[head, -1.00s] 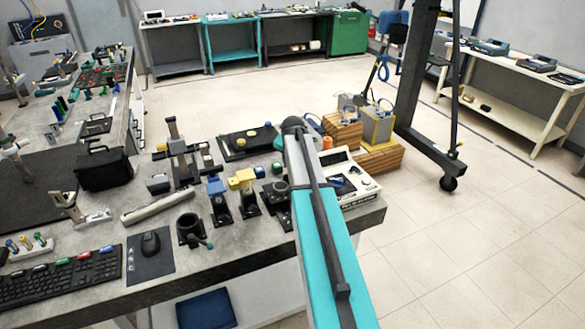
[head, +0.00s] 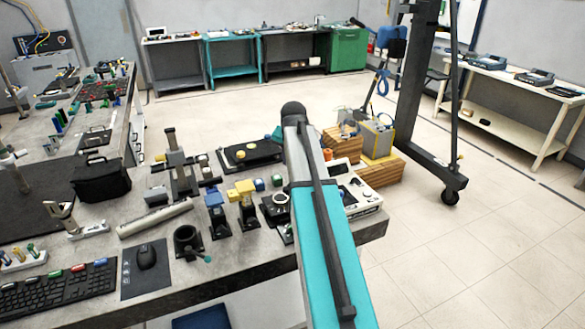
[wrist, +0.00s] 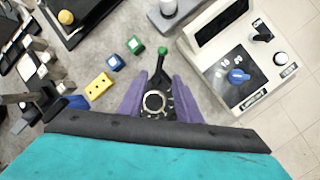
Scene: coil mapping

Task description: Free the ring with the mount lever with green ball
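In the wrist view, a silver ring (wrist: 154,102) sits in a small black mount (wrist: 158,84) close in front of the wrist. The mount's dark lever ends in a green ball (wrist: 162,50) and points away, toward the top of the view. My gripper (wrist: 159,84) is open, with one purple finger on each side of the mount. I cannot tell whether the fingers touch it. In the head view the ring (head: 281,199) shows on its dark mount at the bench's front right, just left of my arm. My fingers are hidden there.
A white instrument with a blue knob (wrist: 240,82) stands close on the right.

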